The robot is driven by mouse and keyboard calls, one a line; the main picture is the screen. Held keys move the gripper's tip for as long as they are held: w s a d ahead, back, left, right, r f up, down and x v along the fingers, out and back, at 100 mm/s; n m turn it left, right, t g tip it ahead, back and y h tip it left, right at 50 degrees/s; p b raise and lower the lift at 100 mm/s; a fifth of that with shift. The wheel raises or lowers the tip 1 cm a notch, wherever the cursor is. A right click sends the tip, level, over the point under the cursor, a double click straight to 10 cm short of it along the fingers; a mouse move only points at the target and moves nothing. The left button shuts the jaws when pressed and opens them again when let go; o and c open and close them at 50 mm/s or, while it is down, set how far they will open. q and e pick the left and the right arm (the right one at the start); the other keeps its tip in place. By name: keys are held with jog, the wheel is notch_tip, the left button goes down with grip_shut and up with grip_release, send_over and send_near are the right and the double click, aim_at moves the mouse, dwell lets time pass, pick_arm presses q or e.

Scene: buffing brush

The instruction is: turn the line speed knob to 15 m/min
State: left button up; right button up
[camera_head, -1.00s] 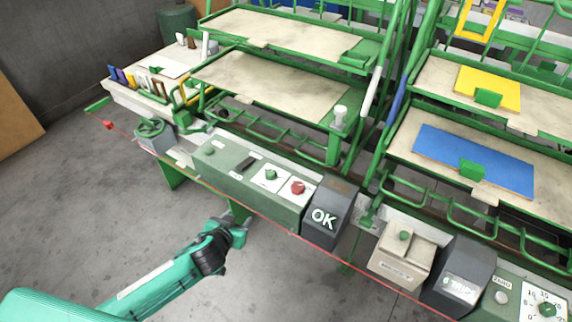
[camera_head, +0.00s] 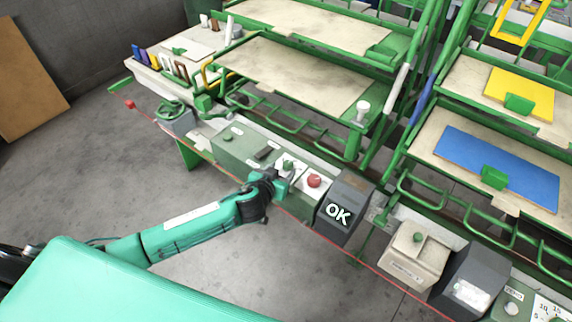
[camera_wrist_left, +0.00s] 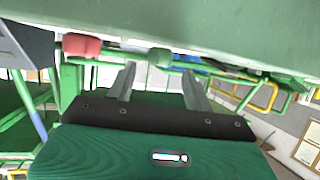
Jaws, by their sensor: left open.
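My left gripper (camera_head: 283,182) is at the front edge of the green control panel (camera_head: 240,146), close to a green knob (camera_head: 288,164) on a white plate. In the left wrist view the gripper (camera_wrist_left: 158,78) is open, and the green knob (camera_wrist_left: 160,57) lies ahead of the gap between its fingers, apparently not gripped. I cannot read that plate's scale. A red knob (camera_head: 314,180) sits just right of it, and also shows in the wrist view (camera_wrist_left: 82,46). A numbered dial plate (camera_head: 545,309) is partly cut off at the lower right. My right gripper is not in view.
A dark box marked OK (camera_head: 345,208) stands right of the red knob. A beige box with a green button (camera_head: 415,255) and another dark box (camera_head: 465,280) follow. Green racks with boards (camera_head: 295,75) rise behind. A red line runs along the panel front; open floor lies before it.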

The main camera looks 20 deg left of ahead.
aim_at(286, 166)
pick_arm(q)
jog(key=shift+x, duration=2.1)
jog(key=shift+c, duration=0.9)
jog(key=c, duration=0.8)
